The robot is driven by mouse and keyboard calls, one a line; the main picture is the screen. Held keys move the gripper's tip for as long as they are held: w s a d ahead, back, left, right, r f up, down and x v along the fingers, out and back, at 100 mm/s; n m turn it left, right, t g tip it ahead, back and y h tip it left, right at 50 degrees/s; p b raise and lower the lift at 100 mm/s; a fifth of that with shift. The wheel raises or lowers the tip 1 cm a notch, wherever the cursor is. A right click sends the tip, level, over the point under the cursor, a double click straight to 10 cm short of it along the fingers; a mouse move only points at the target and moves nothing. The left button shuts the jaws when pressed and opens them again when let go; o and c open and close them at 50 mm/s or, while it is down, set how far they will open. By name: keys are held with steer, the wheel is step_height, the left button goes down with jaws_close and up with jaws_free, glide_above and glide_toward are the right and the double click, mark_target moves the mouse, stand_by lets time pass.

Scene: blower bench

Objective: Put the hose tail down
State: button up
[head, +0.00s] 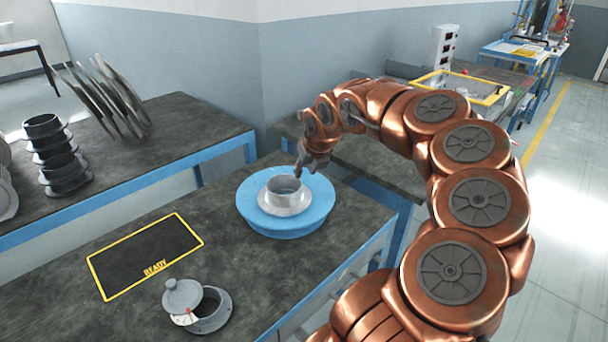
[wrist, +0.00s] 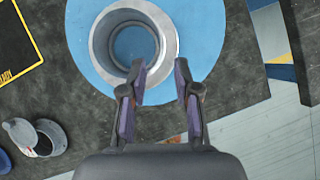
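The hose tail appears to be the grey flanged ring (head: 285,190), standing upright on a round blue stand (head: 257,219) on the bench. In the wrist view, the hose tail (wrist: 101,45) is at top centre, on the blue stand (wrist: 205,38). My gripper (head: 301,173) is at the hose tail's upper right edge in the head view. In the wrist view, my gripper (wrist: 160,70) is open with a clear gap. Its left fingertip overlaps the ring's lower right rim, and its right fingertip is over the blue stand. I cannot tell whether they touch.
A yellow-framed READY area (head: 145,256) lies empty to the left. A small grey lidded pot (head: 210,310) stands at the front. Stacked grey flanged parts (head: 62,165) and leaning discs (head: 105,97) occupy the left bench. A wall rises behind.

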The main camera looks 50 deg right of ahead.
steer(key=shift+v, duration=1.9)
